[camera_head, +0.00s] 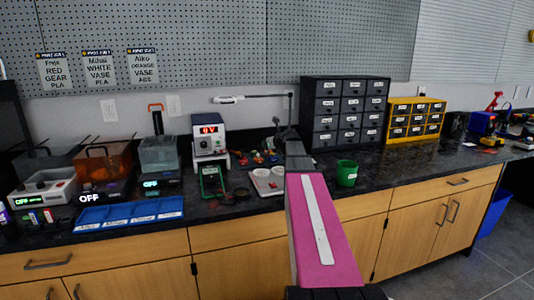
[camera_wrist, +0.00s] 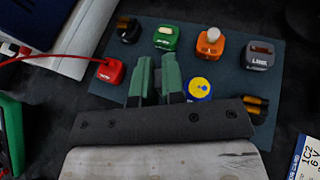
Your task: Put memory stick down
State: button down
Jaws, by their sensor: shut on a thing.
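My gripper (camera_wrist: 157,77) shows in the wrist view with its two green fingers close together, over a dark mat (camera_wrist: 222,32) on the counter. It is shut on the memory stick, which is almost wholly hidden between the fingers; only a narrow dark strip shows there. In the head view my arm reaches across the counter and its end hides the gripper's fingertips.
Around the fingers are a red block (camera_wrist: 110,71) with a red lead, a green block (camera_wrist: 166,38), an orange block (camera_wrist: 210,42), a grey block (camera_wrist: 258,55) and a blue-yellow disc (camera_wrist: 199,88). A green cup (camera_head: 347,173) and blue tray (camera_head: 130,213) stand on the counter.

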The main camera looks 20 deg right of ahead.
aim_at(267, 152)
jog(key=shift+f, duration=2)
jog(key=shift+f, duration=0.1)
jog(key=c, duration=1.2)
grip_release()
